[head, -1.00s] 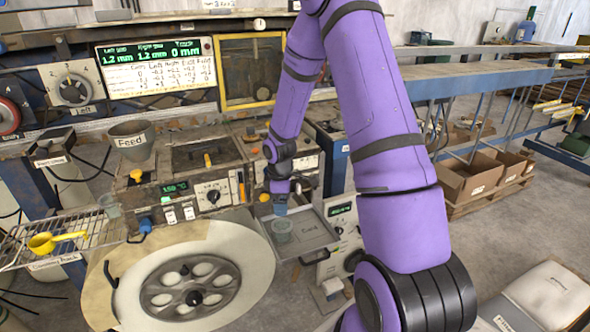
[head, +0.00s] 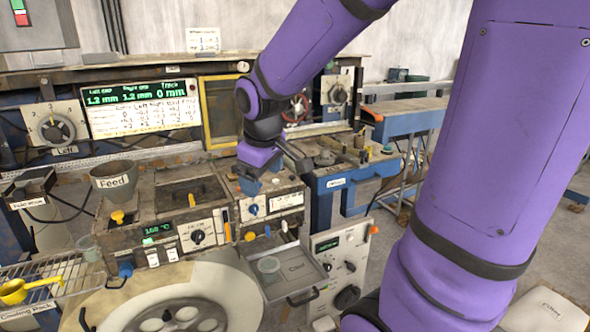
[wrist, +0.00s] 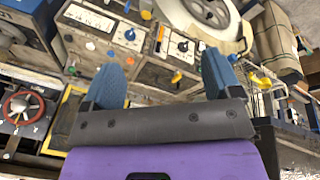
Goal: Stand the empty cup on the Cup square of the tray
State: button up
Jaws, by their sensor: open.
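My gripper (head: 249,187) is above and slightly left of the tray, clear of the cup. In the wrist view its blue fingers (wrist: 164,76) are spread apart with nothing between them. A second clear cup (head: 89,248) is at the left, by the wire rack.
A yellow scoop (head: 22,290) lies on the wire rack (head: 62,275). The machine panel with dials (head: 200,235) stands behind the large reel (head: 165,305). A grey Feed pot (head: 114,181) sits at its upper left. A control box (head: 345,265) stands right of the tray.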

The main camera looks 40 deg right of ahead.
jog(key=s+a+r+m+t, duration=0.1)
jog(key=s+a+r+m, duration=0.1)
jog(key=s+r, duration=0.2)
jog(key=s+a+r+m+t+y, duration=0.1)
jog(key=s+a+r+m, duration=0.1)
jog(key=s, duration=0.9)
jog(key=shift+s+a+r, duration=0.2)
jog(key=shift+a+r, duration=0.25)
jog(key=shift+r, duration=0.4)
jog(key=shift+c, duration=0.5)
